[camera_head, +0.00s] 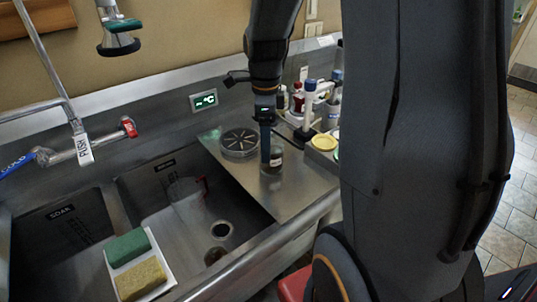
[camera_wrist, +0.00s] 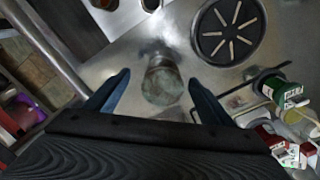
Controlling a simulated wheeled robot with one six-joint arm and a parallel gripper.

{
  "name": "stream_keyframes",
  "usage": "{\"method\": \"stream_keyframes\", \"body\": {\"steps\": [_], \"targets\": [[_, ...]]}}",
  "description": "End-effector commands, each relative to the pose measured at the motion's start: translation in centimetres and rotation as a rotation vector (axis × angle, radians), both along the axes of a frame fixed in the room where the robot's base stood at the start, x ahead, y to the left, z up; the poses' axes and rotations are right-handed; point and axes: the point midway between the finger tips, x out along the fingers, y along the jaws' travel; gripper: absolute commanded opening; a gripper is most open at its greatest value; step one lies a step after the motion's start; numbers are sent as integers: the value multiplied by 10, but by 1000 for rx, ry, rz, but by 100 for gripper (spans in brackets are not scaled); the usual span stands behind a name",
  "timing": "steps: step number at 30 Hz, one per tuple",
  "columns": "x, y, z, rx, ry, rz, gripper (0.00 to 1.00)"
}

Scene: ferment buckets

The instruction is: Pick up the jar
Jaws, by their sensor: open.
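The jar (camera_head: 272,162) is a small glass jar standing on the steel counter right of the sink. In the wrist view the jar (camera_wrist: 162,82) shows between and just ahead of my two blue fingertips, with a gap on each side. My gripper (camera_wrist: 160,78) is open and points at the jar. In the head view my gripper (camera_head: 266,150) hangs down over the jar, and one finger hides part of it.
A dark round rack with pale slots (camera_head: 240,142) lies left of the jar. Several bottles and a tray of supplies (camera_head: 318,140) stand to the right at the back. The sink basins (camera_head: 185,205) open to the left, with a sponge tray (camera_head: 160,252) in front.

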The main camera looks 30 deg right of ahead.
Motion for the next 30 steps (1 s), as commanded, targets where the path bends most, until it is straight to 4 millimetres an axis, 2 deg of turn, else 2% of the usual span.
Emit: {"method": "stream_keyframes", "body": {"steps": [19, 29, 30], "targets": [[-2, -7, -64, 0, 2, 4, 75], [-2, -7, -70, 0, -1, 4, 75], [-2, -7, -70, 0, -1, 4, 72]]}}
